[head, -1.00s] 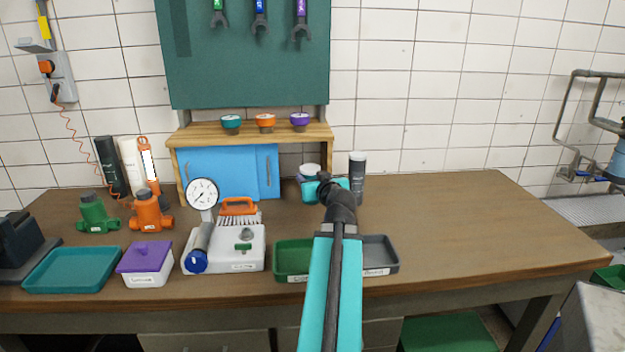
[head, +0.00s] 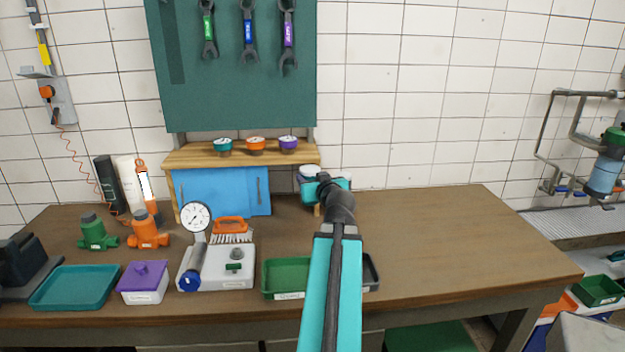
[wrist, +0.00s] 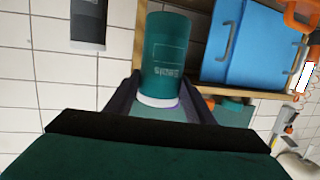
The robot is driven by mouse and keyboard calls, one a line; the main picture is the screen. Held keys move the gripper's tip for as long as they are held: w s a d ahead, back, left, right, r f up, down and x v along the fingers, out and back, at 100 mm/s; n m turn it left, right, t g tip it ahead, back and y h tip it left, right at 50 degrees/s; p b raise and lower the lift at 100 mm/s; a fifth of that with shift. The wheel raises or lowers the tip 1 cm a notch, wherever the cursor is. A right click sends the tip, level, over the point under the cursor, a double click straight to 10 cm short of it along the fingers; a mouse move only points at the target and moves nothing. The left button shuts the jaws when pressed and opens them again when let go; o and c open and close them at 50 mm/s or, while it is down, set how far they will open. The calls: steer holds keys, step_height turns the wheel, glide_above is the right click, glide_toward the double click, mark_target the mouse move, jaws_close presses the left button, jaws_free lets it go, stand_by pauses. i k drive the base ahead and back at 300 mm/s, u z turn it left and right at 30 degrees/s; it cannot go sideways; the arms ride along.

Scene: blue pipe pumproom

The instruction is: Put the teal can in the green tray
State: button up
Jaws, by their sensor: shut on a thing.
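The teal can (wrist: 163,55) shows large in the wrist view, with a pale rim at its lower end in that picture. My gripper (wrist: 160,88) is shut on it, with a dark finger on either side. In the head view my gripper (head: 316,182) is at the back of the bench, in front of the wooden shelf's right end.
A grey tray (head: 371,274) is mostly behind my forearm. Left of the green tray stand a white gauge unit (head: 217,270), a purple-lidded box (head: 144,285) and a teal tray (head: 72,288). A dark can (wrist: 88,22) shows in the wrist view. The bench's right side is clear.

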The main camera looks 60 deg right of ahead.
mark_target(288, 280)
steer(key=k, duration=0.85)
